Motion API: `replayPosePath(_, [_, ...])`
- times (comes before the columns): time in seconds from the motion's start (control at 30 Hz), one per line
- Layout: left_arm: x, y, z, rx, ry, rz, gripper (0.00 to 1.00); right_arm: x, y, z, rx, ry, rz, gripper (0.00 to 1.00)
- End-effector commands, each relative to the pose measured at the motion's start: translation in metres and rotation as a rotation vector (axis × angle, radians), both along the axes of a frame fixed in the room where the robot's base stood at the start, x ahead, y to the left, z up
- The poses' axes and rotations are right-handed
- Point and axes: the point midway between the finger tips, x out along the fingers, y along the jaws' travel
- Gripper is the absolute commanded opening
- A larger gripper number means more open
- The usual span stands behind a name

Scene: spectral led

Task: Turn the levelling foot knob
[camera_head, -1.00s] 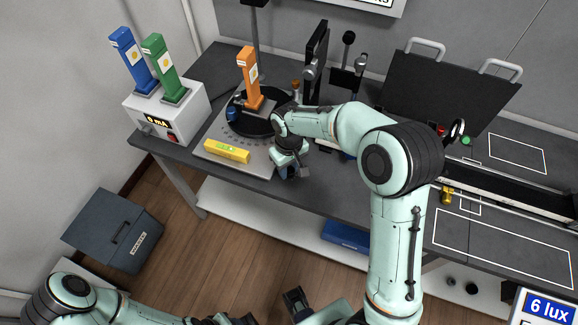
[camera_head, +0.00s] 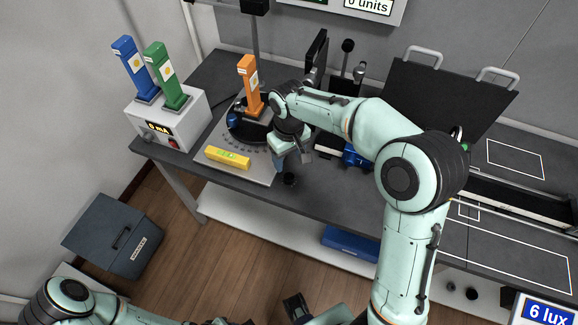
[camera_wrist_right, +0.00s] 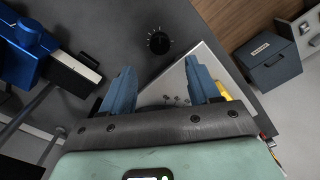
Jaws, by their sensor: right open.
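The levelling foot knob looks to be the small black round knob (camera_head: 290,180) by the front right corner of the grey base plate (camera_head: 213,141). In the right wrist view the knob (camera_wrist_right: 158,41) has pale tick marks around it and lies beyond the fingertips, between their lines. My right gripper (camera_head: 291,160) is just above and behind the knob in the head view, partly hidden by its own wrist. In the wrist view the gripper (camera_wrist_right: 160,76) is open, with nothing between its fingers. My left arm lies along the bottom edge; its jaws are not clear.
A yellow spirit level (camera_head: 228,157) lies on the plate, near the orange post (camera_head: 249,85). A white meter box (camera_head: 165,125) with blue and green posts stands at left. A blue device (camera_head: 355,156) sits right of my right gripper. The bench front edge is close to the knob.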

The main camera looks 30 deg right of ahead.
Motion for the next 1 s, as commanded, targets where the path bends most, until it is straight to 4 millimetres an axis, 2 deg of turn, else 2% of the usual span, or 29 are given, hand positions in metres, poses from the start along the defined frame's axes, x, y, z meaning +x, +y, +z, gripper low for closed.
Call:
replayPosePath(0.03, [0.001,0.0,0.003,0.0,-0.001,0.0,0.43,0.001,0.0,0.013,0.001,-0.005,0.0,0.61])
replayPosePath(0.1, [0.002,0.0,0.004,0.0,-0.002,0.0,0.43,0.001,0.0,0.025,0.001,-0.005,0.0,0.61])
replayPosePath(0.3, [0.003,0.0,0.007,0.0,-0.003,0.0,0.43,0.001,0.0,0.047,0.0,-0.003,0.0,0.61])
replayPosePath(1.0, [0.003,0.0,0.007,0.0,-0.003,0.0,0.43,0.0,0.0,0.049,0.0,0.0,0.0,0.61])
